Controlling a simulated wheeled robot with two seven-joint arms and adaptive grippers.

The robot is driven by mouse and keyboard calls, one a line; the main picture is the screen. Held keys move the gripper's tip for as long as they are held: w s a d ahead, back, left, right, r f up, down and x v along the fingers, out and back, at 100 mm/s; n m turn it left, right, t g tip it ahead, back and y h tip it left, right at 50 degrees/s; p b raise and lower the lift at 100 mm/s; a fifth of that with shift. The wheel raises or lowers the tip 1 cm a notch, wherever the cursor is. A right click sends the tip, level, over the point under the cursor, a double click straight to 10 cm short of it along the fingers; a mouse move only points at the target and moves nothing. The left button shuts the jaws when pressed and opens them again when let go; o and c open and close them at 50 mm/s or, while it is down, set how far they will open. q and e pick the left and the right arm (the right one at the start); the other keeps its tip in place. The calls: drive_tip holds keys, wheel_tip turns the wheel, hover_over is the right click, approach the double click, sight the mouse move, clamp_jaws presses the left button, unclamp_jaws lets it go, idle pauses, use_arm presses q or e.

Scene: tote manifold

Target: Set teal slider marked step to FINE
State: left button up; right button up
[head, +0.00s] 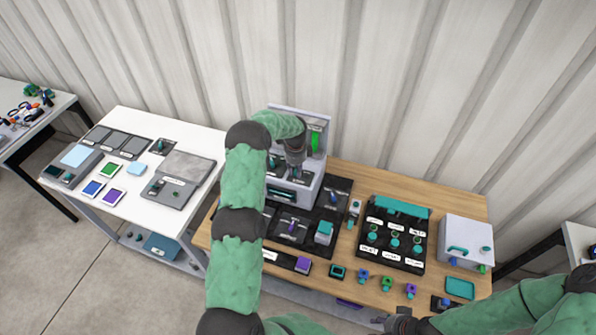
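A grey upright unit (308,187) stands at the back of the wooden table. Dark slider panels with white labels lie on its ledge, and a small teal knob (274,162) shows at their left. The labels are too small to read, so I cannot tell which slider is marked step or where it is set. My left gripper (297,168) points down over this ledge, close to the panels, and hides part of them. Whether its fingers touch a knob is unclear. My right gripper (388,321) is low at the table's front edge, away from the unit.
A black panel with teal knobs (395,238) and a white box (466,241) stand on the right. Several small blue and purple parts lie along the front of the wooden table (345,258). A white table (139,181) with coloured tiles stands on the left.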

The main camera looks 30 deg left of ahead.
sight(295, 171)
use_arm(q)
drive_tip(key=shift+o, duration=1.1)
drive_tip(key=shift+s+a, duration=0.15)
drive_tip(key=shift+a, duration=0.15)
drive_tip(key=shift+d, duration=0.1)
drive_tip(key=shift+r, duration=0.45)
wheel_tip(295, 171, up, 11)
